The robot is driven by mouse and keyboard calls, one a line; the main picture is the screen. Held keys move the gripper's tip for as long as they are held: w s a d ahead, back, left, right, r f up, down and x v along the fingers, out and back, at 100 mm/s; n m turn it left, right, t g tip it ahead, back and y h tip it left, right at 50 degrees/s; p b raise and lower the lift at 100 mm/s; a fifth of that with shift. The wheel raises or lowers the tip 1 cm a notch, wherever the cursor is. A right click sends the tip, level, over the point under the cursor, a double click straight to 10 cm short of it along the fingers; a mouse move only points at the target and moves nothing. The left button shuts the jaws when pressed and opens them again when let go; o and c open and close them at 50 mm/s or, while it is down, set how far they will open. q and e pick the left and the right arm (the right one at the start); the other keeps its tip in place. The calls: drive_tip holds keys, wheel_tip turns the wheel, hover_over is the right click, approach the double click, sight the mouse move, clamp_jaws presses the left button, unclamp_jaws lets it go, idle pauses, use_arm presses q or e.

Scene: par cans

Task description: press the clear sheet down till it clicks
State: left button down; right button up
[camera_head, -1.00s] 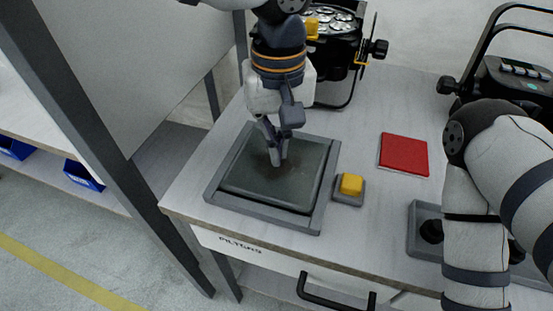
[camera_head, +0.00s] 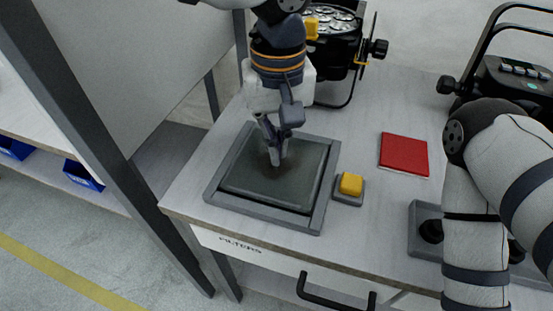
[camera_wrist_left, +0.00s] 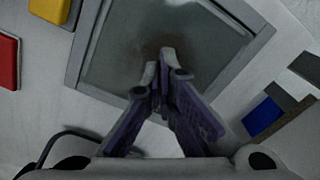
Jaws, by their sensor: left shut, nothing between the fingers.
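The clear sheet (camera_head: 262,190) is a dark, see-through grey square lying in a grey frame (camera_head: 325,190) at the left of the table. It also shows in the left wrist view (camera_wrist_left: 115,50). My left gripper (camera_head: 276,162) is shut and empty, pointing down with its fingertips at the middle of the sheet. In the left wrist view its fingertips (camera_wrist_left: 160,60) are together over the sheet; I cannot tell whether they touch it. My right gripper is not in view; only my right arm shows at the right.
A yellow button (camera_head: 351,184) on a grey base is just right of the frame. A red square pad (camera_head: 404,154) lies further right. A par can (camera_head: 335,40) stands behind, another light (camera_head: 515,80) at the back right. A grey fixture (camera_head: 425,228) is partly behind my right arm.

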use_arm(q)
drive_tip(key=shift+f, duration=1.25)
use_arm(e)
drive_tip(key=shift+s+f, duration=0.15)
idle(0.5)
use_arm(q)
drive_tip(key=shift+r+p, duration=1)
drive_tip(key=shift+r, duration=2.55)
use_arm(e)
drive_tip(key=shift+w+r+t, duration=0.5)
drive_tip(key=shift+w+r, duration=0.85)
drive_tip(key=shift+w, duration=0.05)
